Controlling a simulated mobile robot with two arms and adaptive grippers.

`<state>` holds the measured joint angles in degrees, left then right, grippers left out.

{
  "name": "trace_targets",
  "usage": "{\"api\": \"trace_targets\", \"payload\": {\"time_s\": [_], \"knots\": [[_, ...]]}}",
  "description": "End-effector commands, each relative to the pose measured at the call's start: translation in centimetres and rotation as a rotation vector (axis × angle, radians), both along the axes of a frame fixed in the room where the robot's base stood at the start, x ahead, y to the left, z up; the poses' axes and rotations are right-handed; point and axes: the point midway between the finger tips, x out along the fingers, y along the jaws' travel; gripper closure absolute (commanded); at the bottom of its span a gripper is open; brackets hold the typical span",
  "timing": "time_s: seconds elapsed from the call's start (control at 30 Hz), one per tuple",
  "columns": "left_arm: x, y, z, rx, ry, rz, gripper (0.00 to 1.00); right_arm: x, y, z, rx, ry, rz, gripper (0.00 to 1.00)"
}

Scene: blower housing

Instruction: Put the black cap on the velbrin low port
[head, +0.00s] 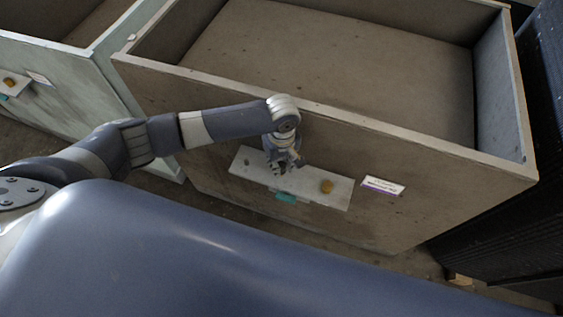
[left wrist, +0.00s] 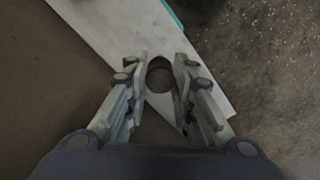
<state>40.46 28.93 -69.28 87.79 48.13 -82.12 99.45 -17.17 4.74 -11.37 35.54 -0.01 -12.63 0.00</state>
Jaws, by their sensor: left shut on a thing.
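A pale plate (head: 309,188) is fixed to the front wall of the near grey-brown box; it also shows in the left wrist view (left wrist: 112,35). A yellow-orange cap (head: 327,186) sits toward the plate's right end. My left gripper (head: 283,165) is over the plate's middle, left of that cap. In the left wrist view its fingertips close on a dark round thing, which looks like the black cap (left wrist: 159,74). The plate is behind it. Whether the cap touches a port cannot be told; the gripper hides that spot. My right gripper is out of view.
A white and purple label (head: 383,186) is right of the plate, its text unreadable. A teal tag (head: 286,197) is at the plate's lower edge. A pale green box (head: 60,75) stands at the left. A black ribbed unit (head: 510,225) stands at the right.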

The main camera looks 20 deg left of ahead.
Motion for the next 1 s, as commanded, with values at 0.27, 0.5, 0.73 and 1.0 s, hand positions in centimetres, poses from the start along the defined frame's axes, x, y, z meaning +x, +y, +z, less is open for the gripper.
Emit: {"api": "trace_targets", "payload": {"time_s": [0.27, 0.5, 0.73, 1.0], "knots": [[0.0, 0.0, -0.7, 0.0, 0.0, 0.0, 0.93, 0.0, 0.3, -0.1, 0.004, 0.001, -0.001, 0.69], [0.0, 0.0, -1.4, 0.001, 0.001, 0.0, 0.93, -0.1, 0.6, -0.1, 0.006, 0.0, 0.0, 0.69], [0.0, 0.0, -1.9, 0.001, 0.001, 0.001, 0.93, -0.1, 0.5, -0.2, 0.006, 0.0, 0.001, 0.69], [0.0, 0.0, -2.6, 0.0, 0.0, 0.0, 0.93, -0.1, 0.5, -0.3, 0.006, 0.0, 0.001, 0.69]]}}
